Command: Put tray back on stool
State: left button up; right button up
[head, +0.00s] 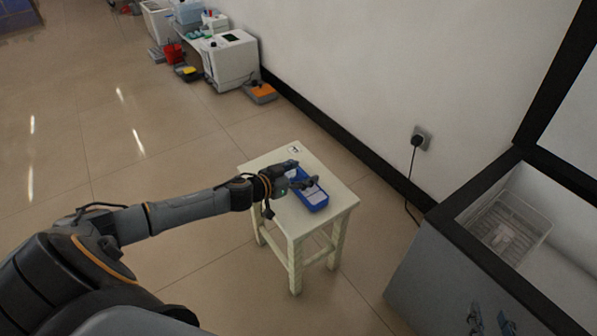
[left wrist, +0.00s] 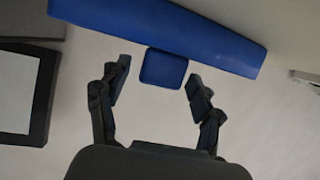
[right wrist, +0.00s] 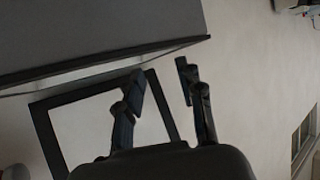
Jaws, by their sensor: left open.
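The blue tray (head: 318,198) lies on top of the white stool (head: 332,208). My left gripper (head: 308,184) is at the tray in the head view and hides part of it. In the left wrist view, the tray (left wrist: 160,28) spans the top as a long blue wall. Its small blue tab (left wrist: 163,68) shows between the fingertips of my left gripper (left wrist: 157,80). These fingers are open and apart from the tab. My right gripper (right wrist: 160,82) is open and empty in the right wrist view. Its fingertips (head: 491,320) show at the bottom right of the head view.
A grey open chest (head: 430,268) with a white basket (head: 508,230) inside stands at the right. A white machine (head: 230,60) and several containers line the wall at the back. The tiled floor at left is clear.

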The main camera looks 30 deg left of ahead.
pick_arm(q)
jog(key=shift+r, duration=0.2)
jog(key=p+v, duration=0.1)
jog(key=v, duration=0.5)
jog(key=shift+s, duration=0.2)
jog(key=p+v, duration=0.2)
jog(key=v, duration=0.3)
jog(key=s+d+f+g+y, duration=0.2)
jog(key=s+d+g, duration=0.6)
jog(key=s+d, duration=0.9)
jog(key=s, duration=0.3)
jog(key=shift+s+d+f+n+g+y, duration=0.3)
jog(key=shift+d+f+g, duration=0.05)
jog(key=shift+f+g, duration=0.05)
pick_arm(e)
jog(key=s+d+f+g+h, duration=0.2)
jog(key=s+d+f+g, duration=0.2)
jog(key=s+f+g, duration=0.3)
jog(key=s+g, duration=0.1)
jog(key=s, duration=0.3)
jog(key=shift+s+d+f+m, duration=0.15)
jog(key=shift+s+f+m, duration=0.15)
jog(key=shift+s+f, duration=0.1)
jog(key=shift+w, duration=0.1)
